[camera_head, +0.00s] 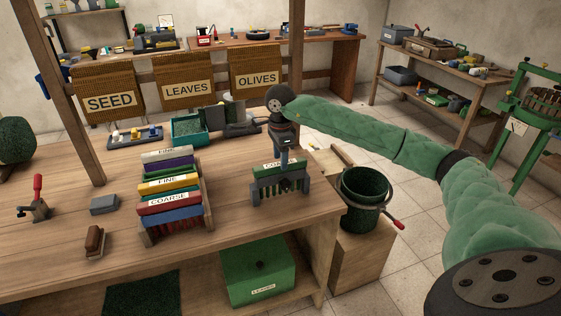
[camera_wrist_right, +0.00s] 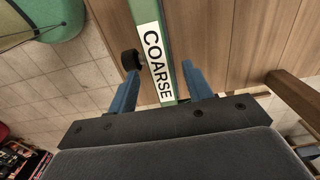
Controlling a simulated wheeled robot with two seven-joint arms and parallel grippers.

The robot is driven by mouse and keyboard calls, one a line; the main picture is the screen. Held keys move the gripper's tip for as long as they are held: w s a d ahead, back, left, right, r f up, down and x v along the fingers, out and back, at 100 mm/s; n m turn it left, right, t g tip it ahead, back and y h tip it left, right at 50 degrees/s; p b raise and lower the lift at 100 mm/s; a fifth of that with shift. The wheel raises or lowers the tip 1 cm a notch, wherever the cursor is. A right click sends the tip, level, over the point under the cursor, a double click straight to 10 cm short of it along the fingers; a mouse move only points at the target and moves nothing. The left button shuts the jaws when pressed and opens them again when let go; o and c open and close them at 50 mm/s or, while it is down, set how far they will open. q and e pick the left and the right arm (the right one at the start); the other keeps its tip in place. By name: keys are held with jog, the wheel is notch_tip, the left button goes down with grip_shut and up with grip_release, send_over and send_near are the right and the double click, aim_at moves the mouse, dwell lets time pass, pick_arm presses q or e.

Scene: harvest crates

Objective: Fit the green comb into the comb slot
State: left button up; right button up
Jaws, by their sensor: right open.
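The green comb (camera_head: 270,164) stands with its teeth down in a grey frame (camera_head: 256,186) near the right end of the table. A dark knob (camera_head: 285,184) is on the frame's front. I cannot tell whether the comb is fully seated. My right gripper (camera_head: 284,162) is upright over the comb's top. In the right wrist view, its blue fingers (camera_wrist_right: 160,87) are open, one on each side of the green comb (camera_wrist_right: 157,58) labelled COARSE. I cannot tell whether they touch it. My left gripper is out of view.
A wooden rack (camera_head: 207,209) of several coloured combs stands to the left. A teal tray (camera_head: 188,141) and grey boxes (camera_head: 235,115) stand behind. A dark green bucket (camera_head: 365,187) stands beyond the table's right edge. The tabletop between rack and frame is clear.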

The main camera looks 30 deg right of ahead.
notch_tip(320, 180, up, 5)
jog(key=shift+f+b, duration=0.1)
jog(key=shift+b, duration=0.5)
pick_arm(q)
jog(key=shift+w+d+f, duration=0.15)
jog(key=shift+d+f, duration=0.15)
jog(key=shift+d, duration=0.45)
pick_arm(e)
jog(key=shift+r, duration=0.7)
